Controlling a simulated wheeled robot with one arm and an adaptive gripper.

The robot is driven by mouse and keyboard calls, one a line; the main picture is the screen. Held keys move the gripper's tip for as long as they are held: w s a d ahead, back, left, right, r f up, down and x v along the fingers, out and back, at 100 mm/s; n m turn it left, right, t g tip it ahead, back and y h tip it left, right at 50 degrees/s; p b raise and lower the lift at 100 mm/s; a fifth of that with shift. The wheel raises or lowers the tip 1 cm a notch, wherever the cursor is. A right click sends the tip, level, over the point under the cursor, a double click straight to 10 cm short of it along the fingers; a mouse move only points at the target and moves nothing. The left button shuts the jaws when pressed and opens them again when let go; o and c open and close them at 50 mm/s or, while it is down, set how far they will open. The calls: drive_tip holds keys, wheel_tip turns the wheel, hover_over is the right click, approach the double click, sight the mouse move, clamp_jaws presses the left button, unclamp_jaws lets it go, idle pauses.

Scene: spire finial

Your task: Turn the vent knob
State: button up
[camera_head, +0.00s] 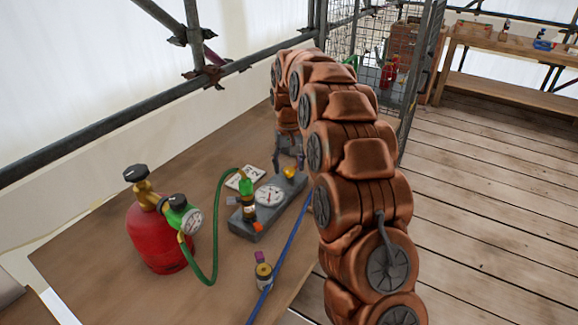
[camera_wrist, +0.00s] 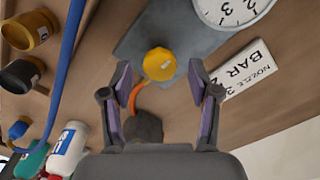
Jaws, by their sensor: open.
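A yellow knob (camera_head: 290,172), which fits the vent knob, stands at the far right end of a grey gauge block (camera_head: 246,228) on the table. In the wrist view the yellow knob (camera_wrist: 159,64) has a faceted rim and a small pale mark on top. My gripper (camera_head: 291,152) hangs just above it, pointing down. In the wrist view my gripper (camera_wrist: 160,80) is open, with one finger on each side of the knob in the picture. I see no contact between fingers and knob. A round white dial (camera_head: 270,195) sits beside the knob on the block.
A red gas cylinder (camera_head: 160,236) with a regulator and green hose stands at the left. A blue hose (camera_head: 283,254) runs along the block's near side. A small purple-topped bottle (camera_head: 263,272) stands in front. A white "BAR" label (camera_wrist: 245,70) lies beside the block.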

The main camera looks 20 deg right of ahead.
sight(289, 169)
wheel_tip(289, 169, up, 11)
drive_tip(key=shift+r, duration=0.15)
idle(0.4)
idle(0.4)
drive_tip(key=s+a+r+n+p, duration=0.1)
drive_tip(key=s+a+r+p, duration=0.15)
drive_tip(key=s, duration=0.75)
drive_tip(key=s+a+r+p, duration=0.1)
drive_tip(key=s+a+r, duration=0.15)
drive_tip(key=s, duration=0.75)
drive_tip(key=s+a+f+g+p, duration=0.1)
drive_tip(key=s+f, duration=0.2)
drive_tip(key=s, duration=1)
drive_tip(key=s+a+f+p, duration=0.1)
drive_tip(key=s+f, duration=0.3)
drive_tip(key=s, duration=0.8)
drive_tip(key=shift+s+a+f+n+g, duration=0.2)
drive_tip(key=shift+s+n+g, duration=0.1)
drive_tip(key=shift+s+g, duration=0.1)
